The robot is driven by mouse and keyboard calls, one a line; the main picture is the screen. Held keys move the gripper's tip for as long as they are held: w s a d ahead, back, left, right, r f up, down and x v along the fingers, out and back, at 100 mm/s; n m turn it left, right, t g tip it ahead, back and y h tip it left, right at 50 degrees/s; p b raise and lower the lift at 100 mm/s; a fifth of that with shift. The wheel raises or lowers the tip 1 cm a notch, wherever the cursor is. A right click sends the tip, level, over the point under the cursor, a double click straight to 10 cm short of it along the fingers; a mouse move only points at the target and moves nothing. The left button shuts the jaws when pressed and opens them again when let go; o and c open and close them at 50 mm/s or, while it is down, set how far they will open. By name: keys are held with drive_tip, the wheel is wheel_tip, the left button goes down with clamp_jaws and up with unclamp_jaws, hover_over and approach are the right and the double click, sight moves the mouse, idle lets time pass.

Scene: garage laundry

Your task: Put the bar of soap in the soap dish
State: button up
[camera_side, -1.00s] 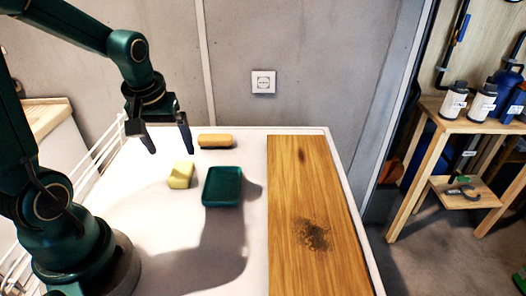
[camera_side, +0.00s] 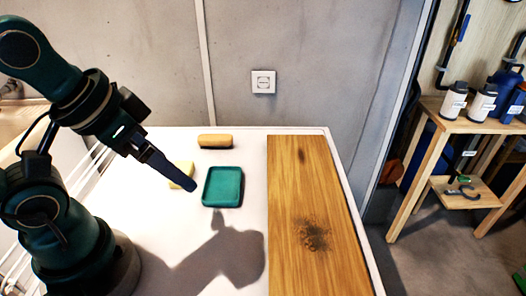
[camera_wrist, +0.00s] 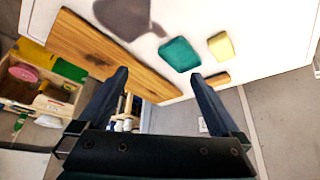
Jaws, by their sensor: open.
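The pale yellow bar of soap (camera_side: 181,176) lies on the white worktop, left of the soap dish, partly hidden behind my gripper in the side view. It shows whole in the wrist view (camera_wrist: 221,46). The green soap dish (camera_side: 223,187) is a shallow, rounded rectangle and looks empty; it also shows in the wrist view (camera_wrist: 180,54). My gripper (camera_side: 190,187) points down and right in the side view, its fingers overlapping the soap's near side in the picture. In the wrist view its fingers (camera_wrist: 160,76) are spread apart with nothing between them.
A brush-like block (camera_side: 215,141), tan with a dark base, lies behind the dish near the wall. A wooden board (camera_side: 300,215) with a dark stain covers the right side of the worktop (camera_side: 165,240). The worktop in front of the dish is clear.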

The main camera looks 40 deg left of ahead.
drive_tip(key=shift+d, duration=0.1)
idle(0.3)
drive_tip(key=w+a+n+g+y, duration=0.15)
drive_tip(key=w+a+n, duration=0.55)
drive_tip(key=n, duration=1.1)
drive_tip(key=a+f+n+g, duration=0.1)
drive_tip(key=a+f+n, duration=0.1)
drive_tip(key=f+n, duration=0.1)
drive_tip(key=w+a+f+n+g+h, duration=0.1)
drive_tip(key=a+f+n, duration=0.2)
drive_tip(key=f, duration=0.1)
drive_tip(key=a+f+n+g, duration=0.2)
drive_tip(key=a+f, duration=0.1)
drive_tip(key=shift+w+a+f+n+h, duration=0.15)
drive_tip(key=shift+a+n+h, duration=0.1)
drive_tip(key=shift+n, duration=0.15)
drive_tip(key=shift+f, duration=2.5)
